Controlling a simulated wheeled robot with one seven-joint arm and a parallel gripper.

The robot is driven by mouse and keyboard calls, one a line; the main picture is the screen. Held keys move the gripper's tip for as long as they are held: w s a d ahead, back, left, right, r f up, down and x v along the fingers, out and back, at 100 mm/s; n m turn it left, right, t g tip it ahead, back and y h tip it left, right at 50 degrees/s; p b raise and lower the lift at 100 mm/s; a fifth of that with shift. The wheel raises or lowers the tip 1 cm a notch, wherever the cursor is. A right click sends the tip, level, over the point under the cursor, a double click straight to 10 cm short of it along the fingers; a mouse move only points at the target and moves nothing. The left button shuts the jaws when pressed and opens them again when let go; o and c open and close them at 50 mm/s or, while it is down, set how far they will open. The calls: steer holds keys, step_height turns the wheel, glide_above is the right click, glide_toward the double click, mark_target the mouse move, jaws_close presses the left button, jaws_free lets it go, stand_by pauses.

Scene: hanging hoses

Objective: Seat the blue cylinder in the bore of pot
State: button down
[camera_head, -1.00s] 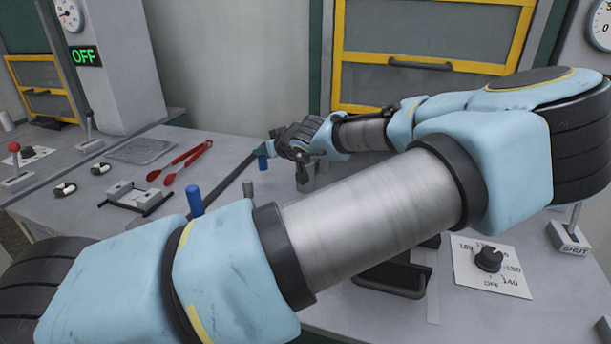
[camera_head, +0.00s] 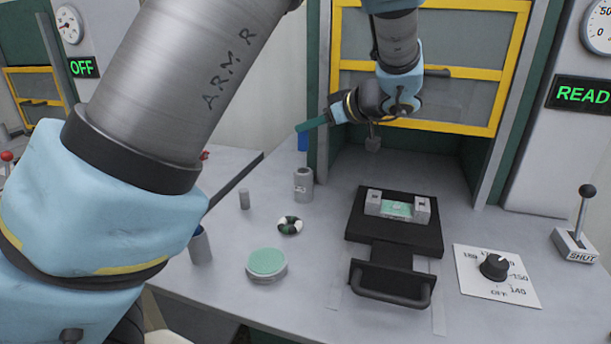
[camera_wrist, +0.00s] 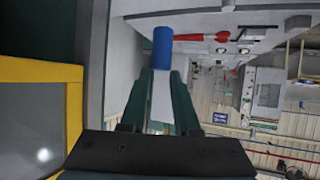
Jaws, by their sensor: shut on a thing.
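My gripper (camera_head: 312,125) is at the upper middle of the head view, with its green fingers pointing left. It is shut on the blue cylinder (camera_head: 303,142), which hangs upright below the fingertips. The wrist view also shows the blue cylinder (camera_wrist: 163,46) sticking out past the fingertips. The pot (camera_head: 303,186) looks to be the grey cylinder with a dark opening in its top, standing on the bench. The blue cylinder is above and apart from it, nearly in line in the head view; the depth between them is hard to tell. The inside of the bore is hidden.
A black drawer-like tray (camera_head: 430,235) is to the right. A yellow-framed door (camera_head: 440,72) is raised behind. My arm hides the left bench.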

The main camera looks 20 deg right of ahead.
mark_target(310, 173)
step_height(310, 173, down, 9)
steer(key=shift+r+p, duration=0.1)
steer(key=shift+p, duration=1.1)
steer(key=c, duration=0.6)
jaws_free()
steer(key=shift+c, duration=0.2)
steer(key=b+v, duration=0.3)
steer(key=v, duration=0.9)
